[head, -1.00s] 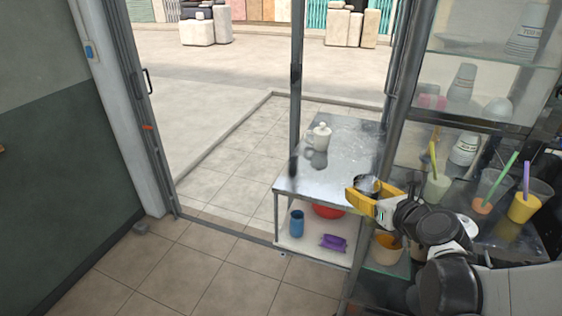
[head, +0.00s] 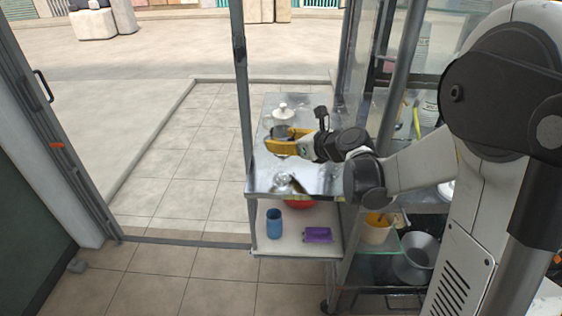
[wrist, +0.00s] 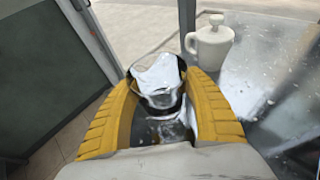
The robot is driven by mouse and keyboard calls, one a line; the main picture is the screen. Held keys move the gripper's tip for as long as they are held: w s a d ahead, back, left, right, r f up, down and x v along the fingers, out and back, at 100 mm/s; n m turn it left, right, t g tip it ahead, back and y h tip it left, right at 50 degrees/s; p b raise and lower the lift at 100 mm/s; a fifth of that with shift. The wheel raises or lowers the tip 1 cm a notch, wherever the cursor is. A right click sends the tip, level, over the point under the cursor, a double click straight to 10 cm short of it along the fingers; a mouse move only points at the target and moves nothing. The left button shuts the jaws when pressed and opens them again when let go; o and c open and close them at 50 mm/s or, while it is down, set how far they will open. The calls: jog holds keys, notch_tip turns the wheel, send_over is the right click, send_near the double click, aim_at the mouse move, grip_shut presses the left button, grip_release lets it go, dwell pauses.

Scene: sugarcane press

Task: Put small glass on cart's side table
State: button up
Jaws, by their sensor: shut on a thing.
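My gripper (head: 280,140) has yellow fingers and is over the cart's metal side table (head: 262,178). In the wrist view my gripper (wrist: 162,82) is shut on the small glass (wrist: 158,88), which is clear with a dark rim and sits upright between the fingers. In the head view the glass is mostly hidden by the fingers. A bright reflection shows on the table below the gripper. I cannot tell whether the glass touches the tabletop.
A white lidded jar (head: 283,113) stands on the side table behind my gripper; it also shows in the wrist view (wrist: 210,46). The lower shelf holds a blue cup (head: 274,223), a purple object (head: 318,235) and a red bowl (head: 300,203). A door-frame post (head: 241,90) rises at the left.

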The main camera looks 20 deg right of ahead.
aim_at(287, 155)
jog(key=shift+f+b, duration=0.95)
jog(key=shift+f, duration=1.45)
jog(key=shift+f, duration=0.2)
jog(key=o, duration=1.2)
jog(key=shift+r, duration=0.15)
